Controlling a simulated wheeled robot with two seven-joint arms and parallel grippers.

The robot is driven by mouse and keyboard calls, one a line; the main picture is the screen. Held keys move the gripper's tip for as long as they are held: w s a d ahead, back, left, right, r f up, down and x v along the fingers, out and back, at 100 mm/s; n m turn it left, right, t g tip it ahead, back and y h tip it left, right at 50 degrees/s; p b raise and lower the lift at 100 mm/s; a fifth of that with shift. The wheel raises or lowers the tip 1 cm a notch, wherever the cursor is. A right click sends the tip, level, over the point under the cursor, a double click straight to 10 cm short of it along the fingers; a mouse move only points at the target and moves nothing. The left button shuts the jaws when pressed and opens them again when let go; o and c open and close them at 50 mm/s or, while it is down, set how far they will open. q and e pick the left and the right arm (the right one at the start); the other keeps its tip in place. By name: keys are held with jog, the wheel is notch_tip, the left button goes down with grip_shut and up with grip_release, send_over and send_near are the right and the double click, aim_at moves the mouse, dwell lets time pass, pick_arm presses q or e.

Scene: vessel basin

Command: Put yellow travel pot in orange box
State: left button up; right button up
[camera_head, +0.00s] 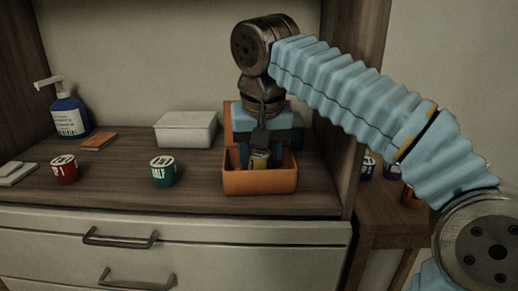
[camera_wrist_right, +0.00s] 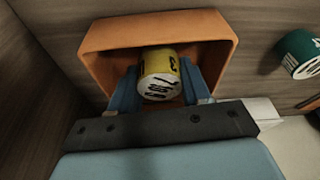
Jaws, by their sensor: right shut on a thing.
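The yellow travel pot (camera_head: 259,160) is inside the orange box (camera_head: 260,183), between the fingers of my right gripper (camera_head: 258,158). In the right wrist view the yellow pot (camera_wrist_right: 160,75) shows its pale marked lid, with blue fingers of my right gripper (camera_wrist_right: 160,88) closed on both sides of it. The orange box (camera_wrist_right: 105,35) surrounds the pot and the fingertips there. Whether the pot touches the box floor is hidden. My left gripper is not in view.
A green pot (camera_head: 163,172) and a red pot (camera_head: 65,170) stand left of the box. A white box (camera_head: 185,130) is behind them, and a blue pump bottle (camera_head: 68,115) stands at far left. A wooden cabinet wall rises right of the box.

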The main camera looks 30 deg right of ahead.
aim_at(259, 154)
jog(key=shift+f+b, duration=0.45)
jog(key=shift+f, duration=0.15)
dwell(0.3)
jog(key=o, duration=1.1)
jog(key=shift+r, duration=0.1)
jog(key=p+v, duration=0.1)
jog(key=v, duration=0.6)
jog(key=shift+r, duration=0.2)
